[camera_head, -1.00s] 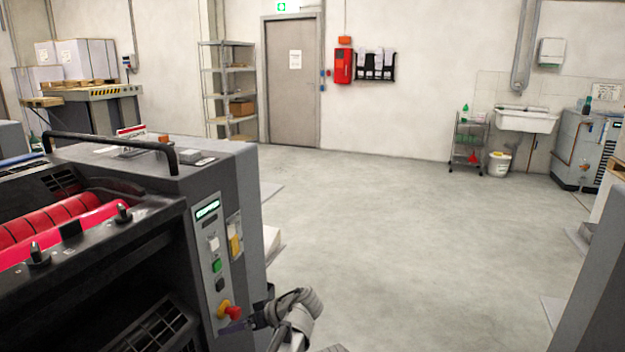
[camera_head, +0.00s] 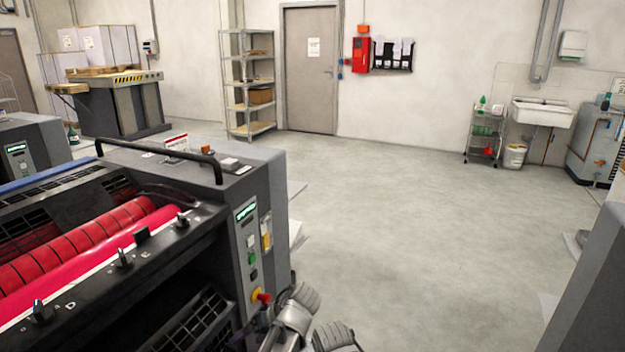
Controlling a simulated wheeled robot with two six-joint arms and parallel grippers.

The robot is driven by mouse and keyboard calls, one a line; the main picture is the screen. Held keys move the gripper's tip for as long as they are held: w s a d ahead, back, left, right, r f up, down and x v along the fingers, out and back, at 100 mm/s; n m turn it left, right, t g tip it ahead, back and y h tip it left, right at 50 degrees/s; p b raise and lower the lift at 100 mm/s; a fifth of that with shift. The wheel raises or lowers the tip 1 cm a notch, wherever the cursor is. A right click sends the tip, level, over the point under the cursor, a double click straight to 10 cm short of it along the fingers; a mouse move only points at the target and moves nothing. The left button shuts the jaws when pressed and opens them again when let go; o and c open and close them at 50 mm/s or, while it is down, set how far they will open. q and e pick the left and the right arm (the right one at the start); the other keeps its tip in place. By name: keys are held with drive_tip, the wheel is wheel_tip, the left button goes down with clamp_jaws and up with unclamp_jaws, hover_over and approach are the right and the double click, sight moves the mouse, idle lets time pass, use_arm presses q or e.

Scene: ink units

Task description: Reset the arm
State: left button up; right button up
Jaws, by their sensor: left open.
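My left arm comes in at the bottom centre of the head view, with its grey, rounded links beside the press. My left gripper (camera_head: 262,324) is at the bottom edge, small and partly hidden by the arm, just below the red stop button (camera_head: 261,296) on the press's control panel (camera_head: 247,250). It is open, and I see nothing held in it. I cannot tell whether it touches the press. My right gripper is not in view.
The dark press (camera_head: 195,185) with red rollers (camera_head: 85,250) fills the left. A grey block (camera_head: 595,285) stands at the right edge. The floor (camera_head: 400,220) between them is open, back to the shelf (camera_head: 248,85), door (camera_head: 310,70) and sink (camera_head: 541,113).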

use_arm(q)
drive_tip(key=shift+s+a+r+p, duration=0.1)
drive_tip(key=shift+s+r+p, duration=0.25)
drive_tip(key=shift+s, duration=0.35)
drive_tip(key=shift+s, duration=0.1)
